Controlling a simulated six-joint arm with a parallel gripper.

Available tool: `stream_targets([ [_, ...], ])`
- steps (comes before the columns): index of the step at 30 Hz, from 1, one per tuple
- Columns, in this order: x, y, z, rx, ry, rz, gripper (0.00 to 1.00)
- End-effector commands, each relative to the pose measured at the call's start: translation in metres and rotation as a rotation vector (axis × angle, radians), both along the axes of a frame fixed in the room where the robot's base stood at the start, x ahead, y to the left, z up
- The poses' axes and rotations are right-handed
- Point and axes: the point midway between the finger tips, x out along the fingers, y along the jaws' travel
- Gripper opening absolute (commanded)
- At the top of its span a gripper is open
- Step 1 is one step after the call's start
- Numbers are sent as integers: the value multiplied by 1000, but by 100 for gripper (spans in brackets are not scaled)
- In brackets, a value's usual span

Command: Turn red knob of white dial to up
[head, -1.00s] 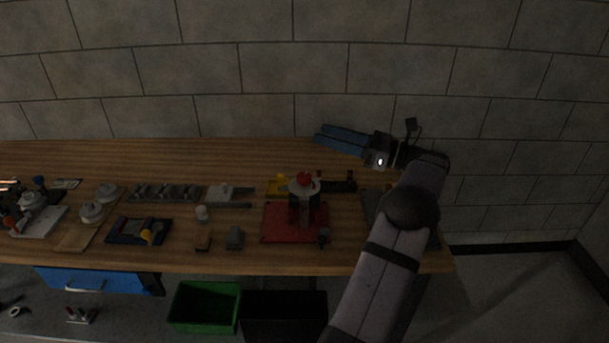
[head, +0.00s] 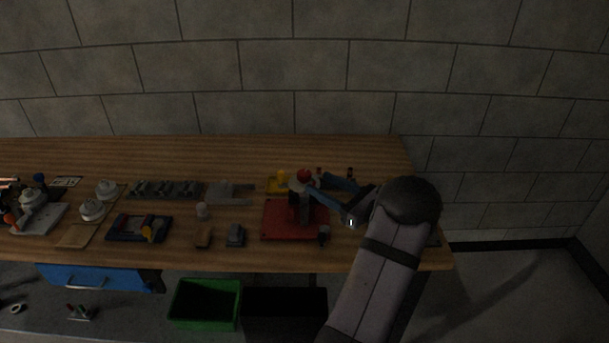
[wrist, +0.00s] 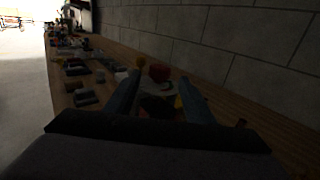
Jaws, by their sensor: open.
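The red knob (head: 304,176) sits on top of the white dial (head: 295,185), which stands upright on a dark post above a red base plate (head: 279,220). The near finger hides part of the dial in the head view. I cannot tell whether a finger touches the dial. The knob's pointing direction is too small to tell.
A yellow block (head: 282,178) stands just behind the dial. Small grey (head: 235,235) and brown (head: 203,236) blocks lie to its left. A green bin (head: 204,305) and a black bin (head: 285,308) are below the table's front edge. A stone wall is behind.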

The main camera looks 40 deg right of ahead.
Motion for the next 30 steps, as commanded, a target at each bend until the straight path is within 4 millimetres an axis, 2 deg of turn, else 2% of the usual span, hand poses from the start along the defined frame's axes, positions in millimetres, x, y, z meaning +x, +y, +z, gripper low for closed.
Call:
stream_targets([
  [7,14,1,2,2,-1,3,49],
  [15,49,4,3,2,0,4,49],
  [21,67,5,2,2,-1,3,49],
  [30,73,5,0,2,-1,1,49],
])
